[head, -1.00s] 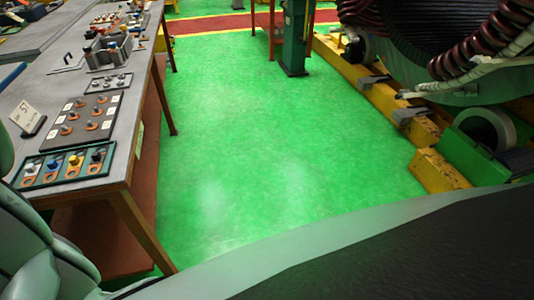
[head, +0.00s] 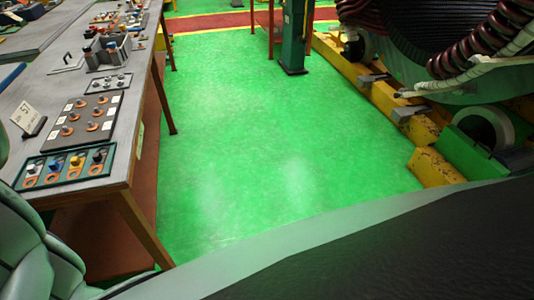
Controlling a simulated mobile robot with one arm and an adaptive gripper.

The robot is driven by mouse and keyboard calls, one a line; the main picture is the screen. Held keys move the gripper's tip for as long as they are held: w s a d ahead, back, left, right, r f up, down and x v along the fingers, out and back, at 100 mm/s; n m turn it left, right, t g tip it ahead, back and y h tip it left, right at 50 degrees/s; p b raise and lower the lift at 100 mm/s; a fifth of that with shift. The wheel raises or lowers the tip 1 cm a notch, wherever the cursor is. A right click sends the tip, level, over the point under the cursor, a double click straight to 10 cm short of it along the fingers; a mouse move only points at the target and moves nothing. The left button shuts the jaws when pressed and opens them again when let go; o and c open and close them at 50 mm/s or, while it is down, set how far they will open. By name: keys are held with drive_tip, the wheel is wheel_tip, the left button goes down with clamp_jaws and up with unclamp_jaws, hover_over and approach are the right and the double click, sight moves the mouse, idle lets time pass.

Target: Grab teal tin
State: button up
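I cannot pick out a teal tin in the head view. A teal-edged tray (head: 104,174) lies on the near end of the long grey workbench (head: 70,100); it holds several small knobs or fittings in white, blue, yellow and dark colours. My gripper's fingers do not show. Grey-green padded parts at the lower left edge look like my own arm.
A dark board (head: 92,108) with copper-coloured pieces, a small sign (head: 27,118) and a cluster of grey blocks (head: 108,50) are on the bench. Green floor (head: 260,140) is clear between the bench and the large coil machine (head: 440,50) on yellow rails.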

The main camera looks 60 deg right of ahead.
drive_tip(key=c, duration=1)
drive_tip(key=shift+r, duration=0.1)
